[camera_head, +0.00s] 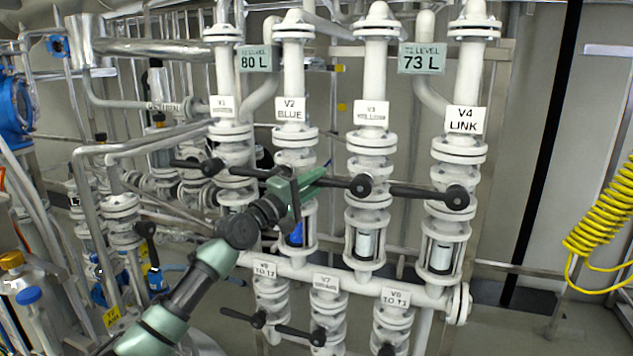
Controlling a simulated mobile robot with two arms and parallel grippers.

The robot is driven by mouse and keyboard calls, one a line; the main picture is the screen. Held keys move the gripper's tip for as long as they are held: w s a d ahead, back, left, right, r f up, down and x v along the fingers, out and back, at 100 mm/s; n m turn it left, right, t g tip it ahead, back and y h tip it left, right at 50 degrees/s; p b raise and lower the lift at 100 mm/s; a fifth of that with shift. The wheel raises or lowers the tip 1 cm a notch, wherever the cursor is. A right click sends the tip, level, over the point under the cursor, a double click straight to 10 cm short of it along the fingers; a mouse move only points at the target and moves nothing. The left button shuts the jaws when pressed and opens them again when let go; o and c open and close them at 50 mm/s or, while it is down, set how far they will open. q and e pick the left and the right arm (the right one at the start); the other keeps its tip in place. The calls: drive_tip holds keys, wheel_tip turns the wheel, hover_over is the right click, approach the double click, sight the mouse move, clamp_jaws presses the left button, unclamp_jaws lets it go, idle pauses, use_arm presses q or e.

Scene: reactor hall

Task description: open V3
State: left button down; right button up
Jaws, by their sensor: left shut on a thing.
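Valve V3 is the white flanged valve (370,143) under the label V3 (371,113), whose smaller second line is too blurred to read. Its black lever (340,182) points left from a round hub (361,185), roughly level. My left arm comes in from the bottom left, and its green and dark gripper (312,181) is shut on the outer end of the V3 lever. The gripper covers part of valve V2 and the lever end. My right gripper is not in view.
The V4 lever (420,192) points left close beside the V3 hub. The V1 lever (185,164) and V2 lever (243,171) also point left. A yellow coiled hose (605,222) hangs at the right.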

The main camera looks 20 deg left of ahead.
use_arm(q)
drive_tip(key=shift+f, duration=0.25)
drive_tip(key=shift+d+f+n+t+b, duration=0.15)
drive_tip(key=shift+f+n+t+b, duration=0.25)
drive_tip(key=shift+f+n+b, duration=0.5)
drive_tip(key=d+f+n+t+y+b, duration=0.2)
drive_tip(key=f+n, duration=0.4)
drive_tip(key=n, duration=0.5)
drive_tip(key=shift+d+f+t+y+b, duration=0.15)
drive_tip(key=shift+d+t+y+b, duration=0.25)
drive_tip(key=shift+d+t+y, duration=0.7)
drive_tip(key=shift+a+g+y, duration=0.3)
drive_tip(key=c, duration=1.3)
unclamp_jaws()
drive_tip(key=shift+r, duration=0.2)
